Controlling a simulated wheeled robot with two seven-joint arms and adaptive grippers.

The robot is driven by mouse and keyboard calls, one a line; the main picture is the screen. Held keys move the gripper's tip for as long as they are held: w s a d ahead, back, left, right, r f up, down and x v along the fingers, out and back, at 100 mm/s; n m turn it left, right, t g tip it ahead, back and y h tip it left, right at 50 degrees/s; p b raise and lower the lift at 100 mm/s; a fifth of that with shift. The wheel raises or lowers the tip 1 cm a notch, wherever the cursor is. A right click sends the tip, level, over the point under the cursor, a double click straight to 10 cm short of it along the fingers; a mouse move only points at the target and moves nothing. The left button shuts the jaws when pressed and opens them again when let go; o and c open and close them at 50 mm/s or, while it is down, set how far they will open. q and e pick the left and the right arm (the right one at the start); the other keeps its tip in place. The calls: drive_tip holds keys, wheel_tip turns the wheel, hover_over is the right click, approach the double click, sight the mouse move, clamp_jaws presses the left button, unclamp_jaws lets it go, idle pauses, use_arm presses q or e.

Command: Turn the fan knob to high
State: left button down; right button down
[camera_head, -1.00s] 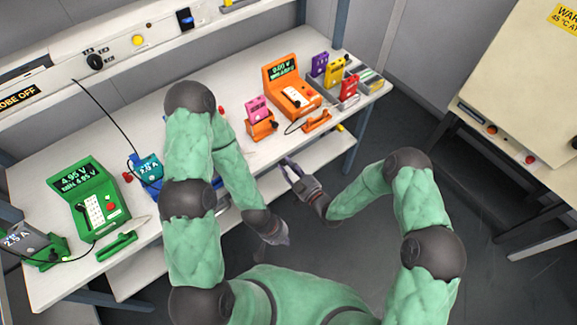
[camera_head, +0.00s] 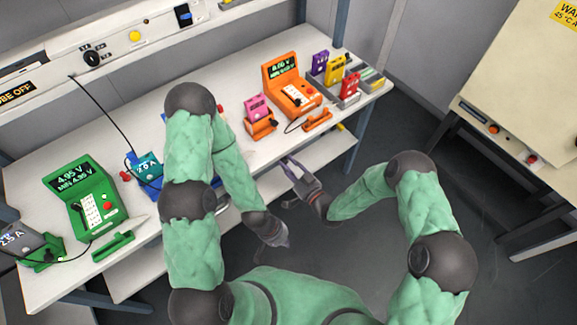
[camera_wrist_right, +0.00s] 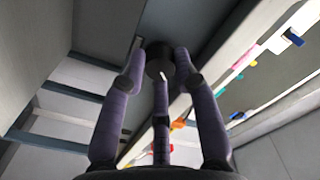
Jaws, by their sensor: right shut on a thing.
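A black dial (camera_head: 92,58) with a light pointer mark and small labels is on the white panel at the upper left of the head view. I cannot tell which knob this is. My left gripper (camera_head: 279,238) hangs lower, in front of the bench; its fingers are too small to judge.
The white bench (camera_head: 60,285) carries a green meter (camera_head: 82,196), a blue one (camera_head: 146,178) and an orange one (camera_head: 290,90). A pink cell (camera_head: 256,106) stands near its middle. A beige cabinet (camera_head: 520,80) stands at the right, with open floor before it.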

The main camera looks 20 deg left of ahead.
drive_tip(key=m, duration=1.1)
drive_tip(key=shift+b, duration=0.3)
drive_tip(key=m, duration=0.3)
drive_tip(key=shift+m, duration=0.3)
drive_tip(key=m, duration=0.6)
drive_tip(key=shift+p, duration=0.3)
drive_tip(key=m, duration=0.7)
drive_tip(key=shift+p, duration=0.35)
drive_tip(key=c, duration=1.2)
unclamp_jaws()
